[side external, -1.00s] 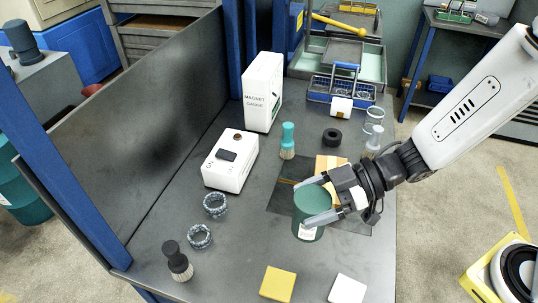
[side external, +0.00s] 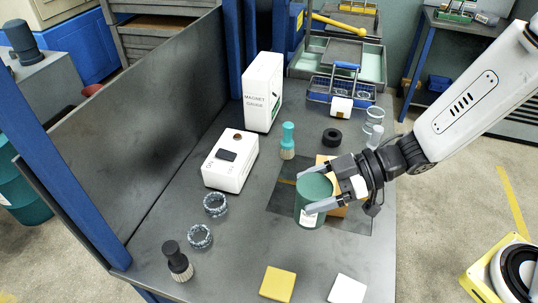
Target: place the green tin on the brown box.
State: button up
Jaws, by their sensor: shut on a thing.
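The green tin (side external: 311,207) is upright, with a white label low on its side. My gripper (side external: 306,190) is shut on it, with one finger on the far side and one across the near side. The brown box (side external: 326,162) is behind and to the right of the tin, on a dark mat. The tin and my gripper hide much of the box. I cannot tell from this view how high the tin is above the mat.
The dark mat (side external: 355,222) lies under this area. A yellow block (side external: 278,283) and a white block (side external: 347,289) lie at the front. A teal-handled brush (side external: 288,140) and a black ring (side external: 332,136) stand behind. A white switch box (side external: 230,161) and two metal rings are left.

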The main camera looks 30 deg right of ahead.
jog(key=w+d+m+t+h, duration=0.3)
jog(key=w+d+m+t, duration=0.15)
jog(key=w+d, duration=0.85)
jog(key=shift+s+d+f, duration=0.3)
jog(key=shift+d+f, duration=0.05)
jog(key=shift+f, duration=0.35)
jog(key=shift+s+d+f, duration=0.25)
jog(key=shift+d+f, duration=0.1)
jog(key=shift+f, duration=0.35)
jog(key=shift+s+d+f, duration=0.3)
jog(key=shift+d+f, duration=0.05)
jog(key=shift+f, duration=0.35)
jog(key=shift+f, duration=1.8)
jog(key=shift+f, duration=0.1)
jog(key=o, duration=1.2)
jog(key=shift+c, duration=0.2)
